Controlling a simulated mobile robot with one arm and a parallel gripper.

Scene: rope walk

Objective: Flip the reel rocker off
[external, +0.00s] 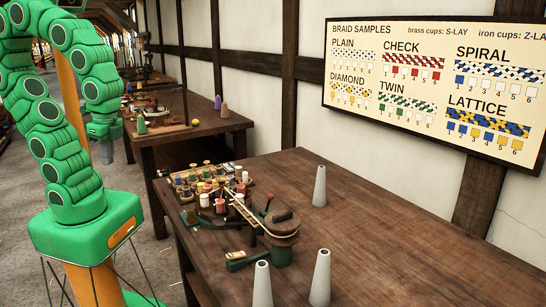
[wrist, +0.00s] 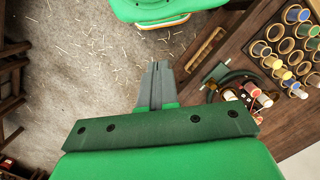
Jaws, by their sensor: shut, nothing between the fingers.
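A dark green braiding machine with a rounded top (external: 282,224) stands on the near wooden table in the external view. A small green block with a pale, lettered plate (external: 240,261) sits at its front left; it may carry the reel rocker, but its position is too small to read. My gripper (external: 106,156) hangs fingers-down left of the table, well apart from the machine. In the wrist view my gripper (wrist: 156,68) has its grey fingers together with nothing between them, over the straw-strewn floor. I cannot make out the rocker in the wrist view.
A bobbin rack (external: 205,180) stands left of the machine; its bobbins (wrist: 293,50) show at right in the wrist view. Three grey cones, one at the back (external: 319,187), stand on the table. A second table (external: 170,135) lies behind. The near table's right side is clear.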

